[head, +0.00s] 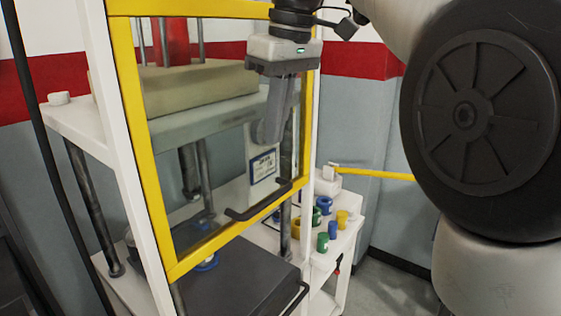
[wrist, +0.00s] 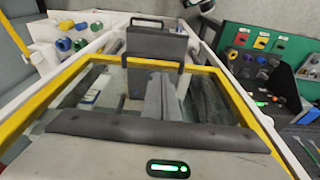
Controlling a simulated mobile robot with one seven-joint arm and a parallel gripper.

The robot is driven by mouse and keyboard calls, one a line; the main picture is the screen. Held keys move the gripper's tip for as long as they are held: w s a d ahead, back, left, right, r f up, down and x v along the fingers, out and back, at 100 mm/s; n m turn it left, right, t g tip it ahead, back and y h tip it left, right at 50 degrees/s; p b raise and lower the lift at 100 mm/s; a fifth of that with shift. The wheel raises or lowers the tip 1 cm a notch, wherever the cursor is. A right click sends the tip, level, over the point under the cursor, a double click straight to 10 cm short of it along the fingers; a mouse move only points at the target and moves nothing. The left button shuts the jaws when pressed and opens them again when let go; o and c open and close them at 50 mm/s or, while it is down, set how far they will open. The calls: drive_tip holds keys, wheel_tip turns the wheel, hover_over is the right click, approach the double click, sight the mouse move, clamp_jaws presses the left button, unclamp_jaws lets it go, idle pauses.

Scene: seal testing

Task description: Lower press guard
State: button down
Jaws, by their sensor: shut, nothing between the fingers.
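The press guard is a clear panel in a yellow frame (head: 240,229), upright in front of the press. A black bar handle (head: 258,204) sits at its lower edge. In the wrist view the yellow frame (wrist: 232,98) surrounds the pane, with the handle (wrist: 152,63) at the far edge. My gripper (head: 266,138) is shut and empty, pointing down in front of the pane, above the handle and apart from it. Its fingers (wrist: 160,82) also show in the wrist view, short of the handle.
A dark box (head: 235,280) with its own handle lies below the guard. White posts (head: 118,120) flank the guard. Small coloured parts (head: 325,205) stand on a white side bench at right. In the wrist view, a green tool board (wrist: 270,50) stands at right.

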drive_tip(key=b, duration=0.2)
approach(264, 202)
drive_tip(key=f, duration=0.4)
drive_tip(key=a+f, duration=0.1)
drive_tip(key=f, duration=0.1)
drive_tip(key=shift+w+f, duration=0.15)
drive_tip(key=shift+w, duration=0.25)
drive_tip(key=shift+f, duration=0.1)
